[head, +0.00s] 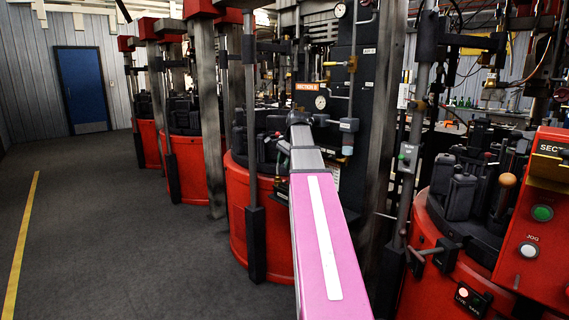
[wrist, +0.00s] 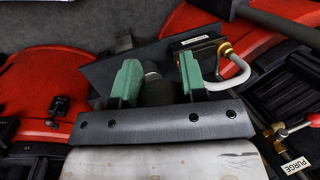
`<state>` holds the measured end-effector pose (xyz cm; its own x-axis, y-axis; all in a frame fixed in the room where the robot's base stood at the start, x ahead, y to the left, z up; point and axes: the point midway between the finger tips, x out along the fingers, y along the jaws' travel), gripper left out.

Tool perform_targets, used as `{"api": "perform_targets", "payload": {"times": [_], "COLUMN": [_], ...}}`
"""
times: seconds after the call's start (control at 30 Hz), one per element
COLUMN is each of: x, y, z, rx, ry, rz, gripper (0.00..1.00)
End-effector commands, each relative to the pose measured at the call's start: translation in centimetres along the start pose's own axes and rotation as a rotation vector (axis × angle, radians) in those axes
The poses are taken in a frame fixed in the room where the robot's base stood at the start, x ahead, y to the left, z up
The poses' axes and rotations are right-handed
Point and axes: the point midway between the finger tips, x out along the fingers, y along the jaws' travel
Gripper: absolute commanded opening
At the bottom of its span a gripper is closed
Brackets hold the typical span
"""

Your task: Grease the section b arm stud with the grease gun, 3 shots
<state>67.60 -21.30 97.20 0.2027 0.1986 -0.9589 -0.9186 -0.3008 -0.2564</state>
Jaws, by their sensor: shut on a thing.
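My gripper (wrist: 159,76) has two green fingers, closed on a dark, round-bodied thing (wrist: 155,92) that I take to be the grease gun. Only a short part of it shows between the fingers, with a greyish end, and its nozzle cannot be made out. In the head view my gripper (head: 300,118) is at the end of my pink and white arm, in front of the section B machine. An orange section B sign (head: 306,87) is on the dark panel just above it. The arm stud cannot be made out in either view.
A black block with a brass fitting and grey hose (wrist: 235,70) is close to the right finger. A PURGE tag (wrist: 295,165) and red-handled valve are at lower right. Red machine bases (head: 436,230) and posts crowd the right. Floor (head: 130,240) at left is clear.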

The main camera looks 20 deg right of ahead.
Motion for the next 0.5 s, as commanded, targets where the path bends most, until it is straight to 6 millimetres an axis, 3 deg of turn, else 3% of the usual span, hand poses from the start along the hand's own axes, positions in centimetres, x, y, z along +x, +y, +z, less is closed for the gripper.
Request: {"api": "perform_targets", "payload": {"times": [0.5], "x": [0.00], "y": [-0.04], "z": [0.20], "rx": [-0.001], "ry": [0.005], "rz": [-0.001], "gripper": [0.15]}}
